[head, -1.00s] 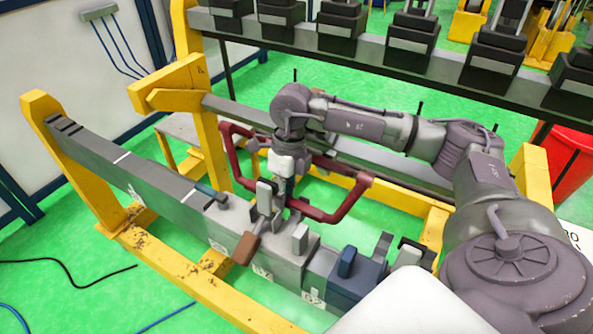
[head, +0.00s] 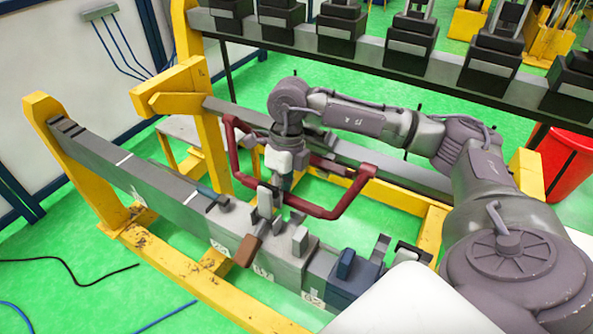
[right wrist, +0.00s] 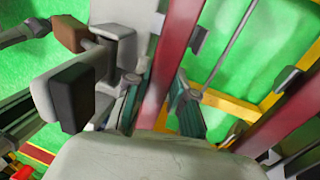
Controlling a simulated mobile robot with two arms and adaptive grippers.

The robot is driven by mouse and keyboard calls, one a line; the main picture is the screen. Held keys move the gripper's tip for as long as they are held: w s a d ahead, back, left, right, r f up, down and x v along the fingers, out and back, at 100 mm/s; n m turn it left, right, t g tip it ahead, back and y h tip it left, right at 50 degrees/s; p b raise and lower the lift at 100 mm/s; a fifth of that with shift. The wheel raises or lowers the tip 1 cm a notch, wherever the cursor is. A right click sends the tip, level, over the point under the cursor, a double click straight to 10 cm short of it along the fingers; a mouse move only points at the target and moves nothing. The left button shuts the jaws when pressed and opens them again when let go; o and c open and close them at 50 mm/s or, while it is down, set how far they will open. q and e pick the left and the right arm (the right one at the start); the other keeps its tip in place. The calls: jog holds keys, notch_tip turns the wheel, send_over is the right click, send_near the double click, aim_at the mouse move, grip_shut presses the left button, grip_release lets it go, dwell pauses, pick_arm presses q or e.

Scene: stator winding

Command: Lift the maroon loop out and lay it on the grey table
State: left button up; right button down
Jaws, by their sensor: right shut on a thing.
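My right gripper (head: 279,191) points down and is shut on the near bar of the loop. In the right wrist view the maroon bar (right wrist: 174,55) runs between the teal fingers (right wrist: 160,107). My left gripper is not in view.
A brown-tipped clamp lever (head: 247,250) and upright grey blocks (head: 300,240) rise from the beam close to the loop. A blue block (head: 345,265) sits to the right. Yellow posts (head: 192,100) stand near the table. A red bin (head: 568,165) is at right.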

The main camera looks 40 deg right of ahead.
jog(key=shift+a+r, duration=0.15)
jog(key=shift+r, duration=0.4)
jog(key=shift+s+a+p, duration=0.1)
jog(key=shift+p, duration=0.2)
jog(key=shift+s+a+r+p, duration=0.15)
jog(key=shift+a, duration=0.2)
jog(key=shift+s+a+r+p, duration=0.15)
jog(key=shift+a, duration=0.2)
